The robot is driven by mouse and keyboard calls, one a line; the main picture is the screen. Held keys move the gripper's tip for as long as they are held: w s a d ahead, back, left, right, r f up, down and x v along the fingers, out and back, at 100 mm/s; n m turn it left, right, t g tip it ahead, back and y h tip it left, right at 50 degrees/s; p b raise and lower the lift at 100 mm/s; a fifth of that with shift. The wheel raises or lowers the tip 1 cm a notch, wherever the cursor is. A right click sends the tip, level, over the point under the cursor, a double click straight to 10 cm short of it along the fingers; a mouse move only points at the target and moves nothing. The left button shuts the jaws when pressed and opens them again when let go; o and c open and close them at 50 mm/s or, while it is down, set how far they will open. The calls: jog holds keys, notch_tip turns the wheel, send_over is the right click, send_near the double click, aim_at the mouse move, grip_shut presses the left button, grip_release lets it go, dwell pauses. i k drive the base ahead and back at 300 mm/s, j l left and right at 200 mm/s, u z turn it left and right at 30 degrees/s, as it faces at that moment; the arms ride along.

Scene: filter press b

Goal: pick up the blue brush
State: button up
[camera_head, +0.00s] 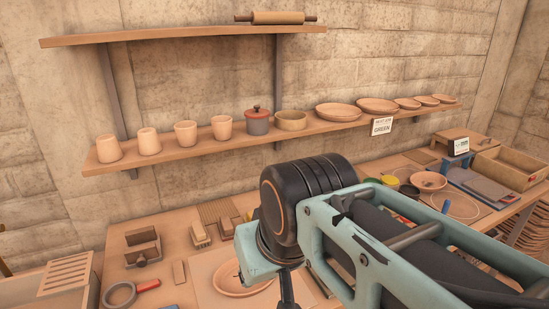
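I cannot clearly make out a blue brush. A small blue object (445,206) stands at the right part of the bench by a thin ring, but it is too small to identify. Two pale block-shaped items, perhaps brushes, lie at the left: one (199,233) and another (226,229); neither looks blue. My teal and black arm fills the lower right and hides part of the bench. My gripper's fingers are not visible; only a dark piece of my arm runs down out of the bottom edge.
A long wall shelf (160,158) holds cups, a lidded jar (257,121) and bowls. A higher shelf (180,35) carries a rolling pin (277,17). On the bench are a wooden holder (143,247), a plate (236,287), a red-handled ring tool (122,294) and a wooden tray (512,168).

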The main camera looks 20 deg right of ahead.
aim_at(447, 204)
jog(key=z, duration=2)
jog(key=i+l+z, duration=0.1)
jog(key=i+z, duration=0.55)
jog(key=i, duration=0.25)
jog(key=k+l+z, duration=0.15)
jog(key=l, duration=0.15)
jog(key=i+j, duration=0.35)
